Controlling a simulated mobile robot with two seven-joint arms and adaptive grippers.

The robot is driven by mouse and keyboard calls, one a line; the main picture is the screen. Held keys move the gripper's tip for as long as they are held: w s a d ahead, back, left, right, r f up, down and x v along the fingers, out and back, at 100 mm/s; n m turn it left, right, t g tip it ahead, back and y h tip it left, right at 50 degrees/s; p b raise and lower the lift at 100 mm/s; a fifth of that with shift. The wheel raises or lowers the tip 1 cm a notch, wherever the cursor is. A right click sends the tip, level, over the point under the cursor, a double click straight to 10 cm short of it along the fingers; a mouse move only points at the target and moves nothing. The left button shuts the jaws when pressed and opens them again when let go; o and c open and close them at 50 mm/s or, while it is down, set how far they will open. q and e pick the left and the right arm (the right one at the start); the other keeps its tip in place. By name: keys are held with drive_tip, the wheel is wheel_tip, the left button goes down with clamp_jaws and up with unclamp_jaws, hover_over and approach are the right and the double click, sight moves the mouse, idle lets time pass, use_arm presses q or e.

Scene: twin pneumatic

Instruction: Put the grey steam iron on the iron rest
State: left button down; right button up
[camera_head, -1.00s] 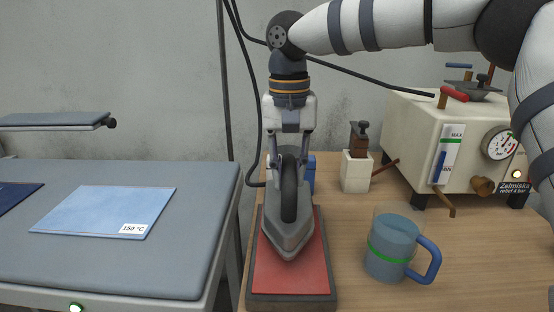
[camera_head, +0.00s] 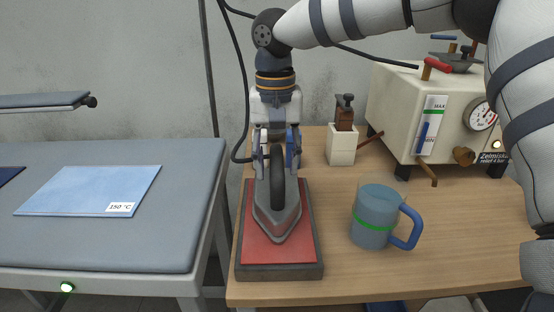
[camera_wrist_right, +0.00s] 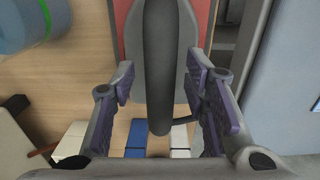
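The grey steam iron (camera_head: 278,222), with a black handle, sits on the red-topped iron rest (camera_head: 298,255), its tip toward the front. It appears to lie flat within the dark border. My right gripper (camera_head: 275,165) is above the rear of the iron, one finger on each side of the handle. In the right wrist view, the purple-padded fingers (camera_wrist_right: 166,95) are spread, with gaps beside the handle (camera_wrist_right: 158,70); part of the red rest (camera_wrist_right: 205,20) shows beyond. The iron's rear is partly hidden by the fingers in the head view. My left gripper is not in view.
A blue cup (camera_head: 375,220) stands right of the rest. A cream steam boiler (camera_head: 400,105) and a small holder (camera_head: 341,148) stand behind. A grey pressing table (camera_head: 170,235) with a blue cloth (camera_head: 85,190) lies left. A black hose hangs behind my gripper.

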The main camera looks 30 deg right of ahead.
drive_tip(key=shift+r, duration=0.1)
wheel_tip(320, 180, up, 12)
drive_tip(key=shift+w, duration=0.1)
idle(0.4)
